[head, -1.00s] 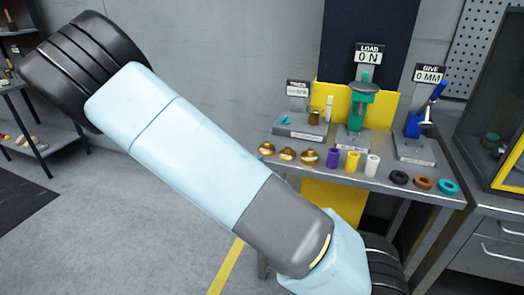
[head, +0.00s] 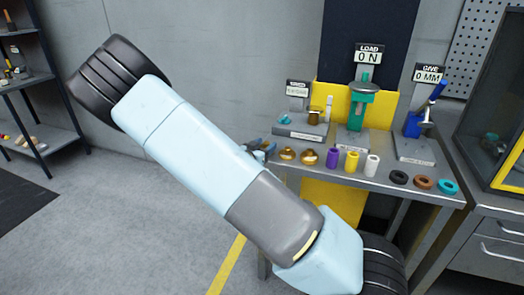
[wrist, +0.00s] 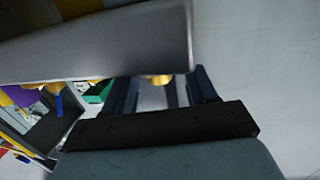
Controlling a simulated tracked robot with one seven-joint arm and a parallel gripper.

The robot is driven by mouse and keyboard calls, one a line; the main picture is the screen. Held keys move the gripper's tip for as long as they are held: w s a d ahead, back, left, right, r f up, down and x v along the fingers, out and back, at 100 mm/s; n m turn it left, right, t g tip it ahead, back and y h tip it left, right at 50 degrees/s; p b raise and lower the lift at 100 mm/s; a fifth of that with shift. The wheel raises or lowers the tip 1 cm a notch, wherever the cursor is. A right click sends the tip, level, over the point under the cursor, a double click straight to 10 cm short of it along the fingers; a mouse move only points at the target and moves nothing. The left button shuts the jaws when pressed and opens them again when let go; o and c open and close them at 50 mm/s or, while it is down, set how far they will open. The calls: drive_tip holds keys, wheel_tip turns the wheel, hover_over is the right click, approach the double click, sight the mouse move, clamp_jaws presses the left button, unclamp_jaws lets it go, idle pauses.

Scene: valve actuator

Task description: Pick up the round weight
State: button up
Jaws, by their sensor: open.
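Two round brass weights, a left one (head: 287,153) and a right one (head: 306,157), sit at the left part of the bench's front edge. My gripper (head: 264,147) is at the bench's left corner, left of these two, partly hidden behind my arm. In the wrist view my gripper (wrist: 160,85) is open, with a finger on each side. A gold-coloured piece (wrist: 157,79) shows between the fingers, mostly cut off by a grey slab edge; it looks like a brass weight. I cannot tell whether the fingers touch it.
The bench (head: 425,186) also holds purple (head: 332,158), yellow (head: 352,162) and white (head: 372,166) cylinders. Black (head: 398,177), brown (head: 424,182) and teal (head: 447,187) rings lie to the right. A green press (head: 359,105) stands behind.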

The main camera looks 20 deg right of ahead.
sight(268, 142)
drive_tip(key=x, duration=0.3)
drive_tip(key=shift+w+d, duration=0.15)
drive_tip(key=shift+w, duration=0.05)
drive_tip(key=shift+c, duration=0.2)
clamp_jaws()
